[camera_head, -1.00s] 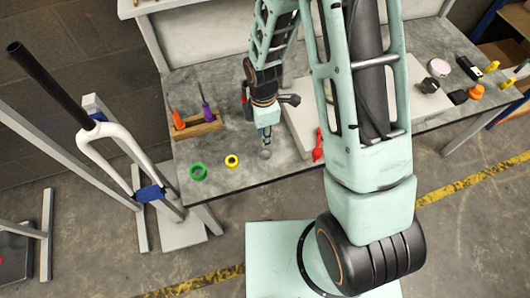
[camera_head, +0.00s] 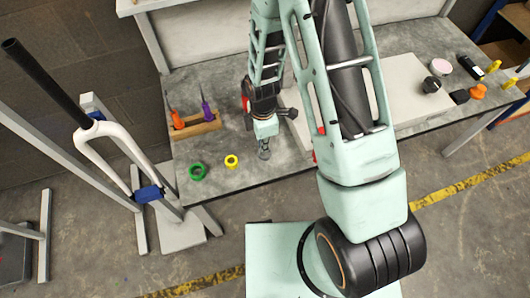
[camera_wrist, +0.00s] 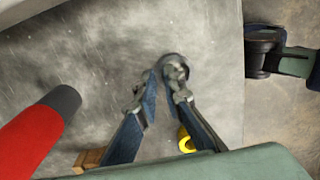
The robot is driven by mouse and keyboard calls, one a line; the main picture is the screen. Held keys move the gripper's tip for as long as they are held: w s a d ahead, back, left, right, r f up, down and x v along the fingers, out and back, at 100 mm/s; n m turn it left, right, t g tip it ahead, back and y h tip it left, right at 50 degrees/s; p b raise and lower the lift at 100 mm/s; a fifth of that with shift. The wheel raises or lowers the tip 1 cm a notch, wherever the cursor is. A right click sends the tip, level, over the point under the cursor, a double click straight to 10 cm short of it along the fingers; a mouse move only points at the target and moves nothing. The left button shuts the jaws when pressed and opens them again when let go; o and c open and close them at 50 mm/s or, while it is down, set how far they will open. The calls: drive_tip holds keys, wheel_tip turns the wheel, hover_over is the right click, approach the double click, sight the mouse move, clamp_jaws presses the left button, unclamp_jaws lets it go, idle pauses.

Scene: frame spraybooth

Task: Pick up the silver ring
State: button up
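The silver ring (camera_wrist: 176,62) is a dark metallic ring lying on the grey worktop, and in the head view it shows as a small grey ring (camera_head: 264,155) near the front edge. My gripper (camera_wrist: 162,80) is over the worktop at the ring. Its two fingers stand a little apart. In the wrist view the right fingertip overlaps the ring's lower edge, and the left one is beside it. I cannot tell whether they touch it. In the head view my gripper (camera_head: 265,143) points down just above the ring. Nothing shows held between the fingers.
A yellow ring (camera_head: 231,161) and a green ring (camera_head: 197,171) lie left of the silver ring. A wooden tool block (camera_head: 194,129) is behind them. A red cylinder with a dark end (camera_wrist: 38,128) is close at left in the wrist view. The worktop (camera_head: 225,181) ends just in front.

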clamp_jaws()
drive_tip(key=shift+r, duration=0.6)
drive_tip(key=r, duration=0.1)
drive_tip(key=r+p, duration=0.1)
drive_tip(key=shift+s+r, duration=0.2)
drive_tip(key=shift+r, duration=0.2)
drive_tip(key=s+d+r+p, duration=0.3)
drive_tip(key=s+r, duration=0.5)
drive_tip(key=s, duration=0.3)
drive_tip(key=shift+r+p, duration=0.35)
drive_tip(key=shift+p, duration=0.5)
drive_tip(key=shift+s+p, duration=0.1)
drive_tip(key=shift+p, duration=0.45)
drive_tip(key=p, duration=0.4)
drive_tip(key=shift+s+r, duration=0.25)
drive_tip(key=shift+s, duration=0.05)
drive_tip(key=s+p, duration=0.1)
drive_tip(key=p, duration=0.3)
drive_tip(key=shift+s+d, duration=0.1)
drive_tip(key=shift+d, duration=0.25)
